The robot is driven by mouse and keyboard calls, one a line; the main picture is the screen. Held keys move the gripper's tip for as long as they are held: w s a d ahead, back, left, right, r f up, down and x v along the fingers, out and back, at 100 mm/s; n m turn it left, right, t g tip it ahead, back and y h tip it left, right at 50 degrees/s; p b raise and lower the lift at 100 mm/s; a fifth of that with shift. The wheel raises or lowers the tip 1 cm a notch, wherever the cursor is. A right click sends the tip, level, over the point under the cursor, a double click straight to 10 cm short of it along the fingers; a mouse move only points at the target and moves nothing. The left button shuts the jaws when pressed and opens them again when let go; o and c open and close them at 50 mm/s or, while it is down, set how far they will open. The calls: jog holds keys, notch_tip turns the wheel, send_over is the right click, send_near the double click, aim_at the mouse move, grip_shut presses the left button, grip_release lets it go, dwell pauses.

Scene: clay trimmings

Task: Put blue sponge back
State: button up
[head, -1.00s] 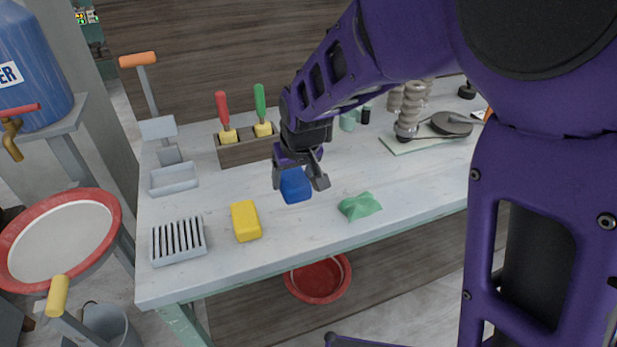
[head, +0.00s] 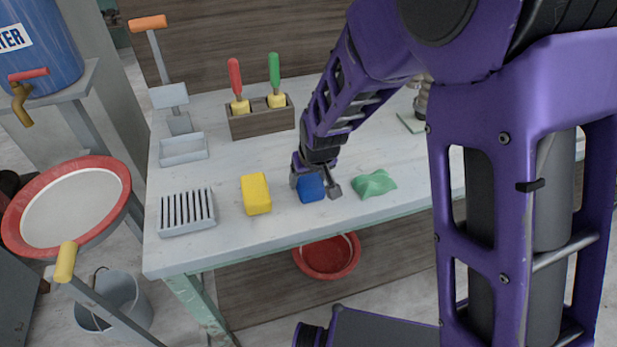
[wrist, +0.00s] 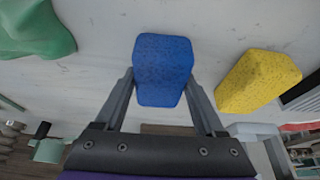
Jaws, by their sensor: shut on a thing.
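The blue sponge (head: 309,188) is between the fingers of my gripper (head: 316,190), near the front part of the table. In the wrist view the blue sponge (wrist: 163,70) sits between both fingertips of my gripper (wrist: 163,85), which is shut on it. I cannot tell whether the sponge touches the table. The yellow sponge (head: 256,194) lies on the table to the left, apart from it. A slatted grey rack (head: 187,212) stands farther left and looks empty. A shallow grey tray (head: 183,149) is behind the rack.
A wooden block (head: 262,122) holding red- and green-handled tools stands behind. A red basin (head: 327,257) is below the table (head: 231,236). The tabletop between tray and sponges is clear.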

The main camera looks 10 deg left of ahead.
jog(key=shift+f, duration=0.1)
jog(key=o, duration=1.2)
jog(key=shift+c, duration=0.2)
jog(key=shift+r, duration=0.5)
jog(key=p+v, duration=0.1)
jog(key=v, duration=1)
jog(key=shift+s+r, duration=0.15)
jog(key=shift+d, duration=0.15)
